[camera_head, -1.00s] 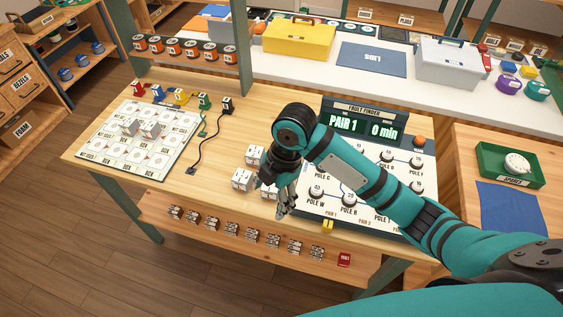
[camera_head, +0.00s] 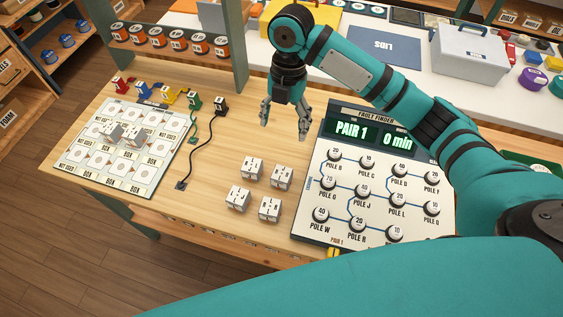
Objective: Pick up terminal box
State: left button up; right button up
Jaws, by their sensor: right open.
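Several small white terminal boxes stand on the wooden table: a back left box (camera_head: 252,168), a back right box (camera_head: 282,177), a front left box (camera_head: 238,198) and a front right box (camera_head: 270,209). Two more white boxes (camera_head: 122,133) stand on the white grid board (camera_head: 82,172) at the left. My right gripper (camera_head: 283,122) is open and empty, pointing down above the table, behind the loose boxes and apart from them. My left gripper is not in view.
The fault finder panel (camera_head: 340,218) with its knobs lies right of the boxes. A black lead (camera_head: 200,147) and coloured plugs lie near the grid board. Orange spools (camera_head: 178,43) line the back. Bare tabletop surrounds the loose boxes.

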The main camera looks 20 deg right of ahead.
jog(key=p, duration=0.2)
send_over(282, 173)
jog(key=w, duration=0.2)
jog(key=f, duration=0.8)
jog(key=shift+s+d, duration=0.2)
jog(key=shift+d, duration=0.15)
notch_tip(282, 173, down, 3)
jog(key=shift+a+r, duration=0.1)
jog(key=shift+r, duration=0.05)
jog(key=shift+s+a+f+p, duration=0.1)
jog(key=shift+s+f+p, duration=0.35)
jog(key=shift+f, duration=0.3)
jog(key=f, duration=0.1)
jog(key=f+p, duration=0.1)
jog(key=f, duration=0.1)
jog(key=shift+s+a+f, duration=0.15)
jog(key=shift+s+f, duration=0.1)
jog(key=shift+s, duration=0.15)
jog(key=shift+f, duration=0.3)
jog(key=c, duration=0.8)
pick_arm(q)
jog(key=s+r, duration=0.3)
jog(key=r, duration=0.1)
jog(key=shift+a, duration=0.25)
pick_arm(e)
jog(key=c, duration=0.5)
